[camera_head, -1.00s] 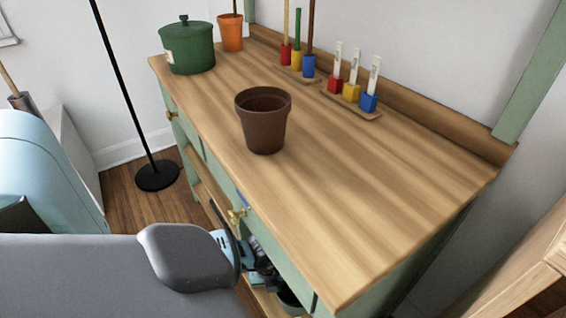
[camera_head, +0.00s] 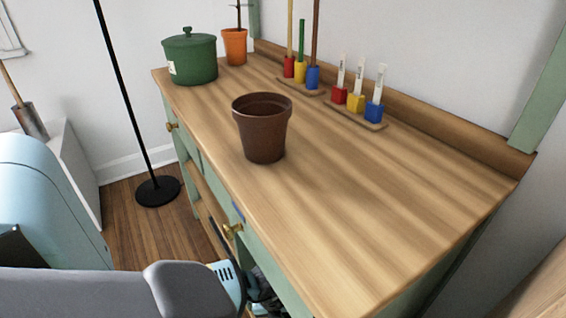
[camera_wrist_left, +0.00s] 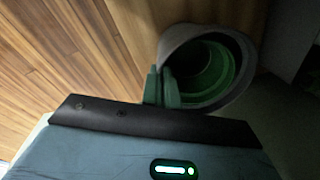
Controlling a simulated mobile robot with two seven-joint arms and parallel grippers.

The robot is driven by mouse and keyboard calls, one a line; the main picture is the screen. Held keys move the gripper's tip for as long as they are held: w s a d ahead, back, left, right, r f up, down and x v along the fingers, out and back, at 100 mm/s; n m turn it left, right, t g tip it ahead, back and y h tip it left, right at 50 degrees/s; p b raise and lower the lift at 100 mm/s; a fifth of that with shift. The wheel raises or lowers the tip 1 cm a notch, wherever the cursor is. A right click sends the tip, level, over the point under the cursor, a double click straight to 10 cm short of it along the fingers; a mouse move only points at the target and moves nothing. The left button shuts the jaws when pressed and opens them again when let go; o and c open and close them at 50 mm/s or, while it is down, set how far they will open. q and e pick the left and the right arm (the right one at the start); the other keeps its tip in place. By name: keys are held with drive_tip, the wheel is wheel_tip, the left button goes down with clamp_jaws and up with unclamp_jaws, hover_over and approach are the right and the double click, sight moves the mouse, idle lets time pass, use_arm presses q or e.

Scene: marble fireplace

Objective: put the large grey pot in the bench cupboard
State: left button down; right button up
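The large grey pot (camera_wrist_left: 246,50) shows in the left wrist view with its round mouth toward the camera and a dark, green-lit inside. My left gripper (camera_wrist_left: 161,88) is at the left side of its rim, one finger outside and one inside, and looks shut on the rim wall. The green bench (camera_head: 262,253) is in the head view; my left arm reaches low along its front. The pot and my left fingertips are hidden from the head view by the arm and bench top. I cannot tell what the pot rests on. My right gripper is not in view.
A brown pot (camera_head: 262,128), a green lidded pot (camera_head: 190,60) and an orange potted plant (camera_head: 235,46) stand on the bench top, with coloured-block racks (camera_head: 357,112) behind. A brass knob (camera_head: 232,230) juts from the front. A black pole base (camera_head: 158,191) stands on the floor.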

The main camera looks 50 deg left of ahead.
use_arm(q)
drive_tip(key=shift+w+f, duration=0.25)
drive_tip(key=shift+f, duration=0.15)
drive_tip(key=shift+r, duration=0.15)
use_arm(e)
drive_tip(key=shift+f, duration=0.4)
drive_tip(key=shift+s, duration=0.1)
use_arm(q)
drive_tip(key=c, duration=1.7)
unclamp_jaws()
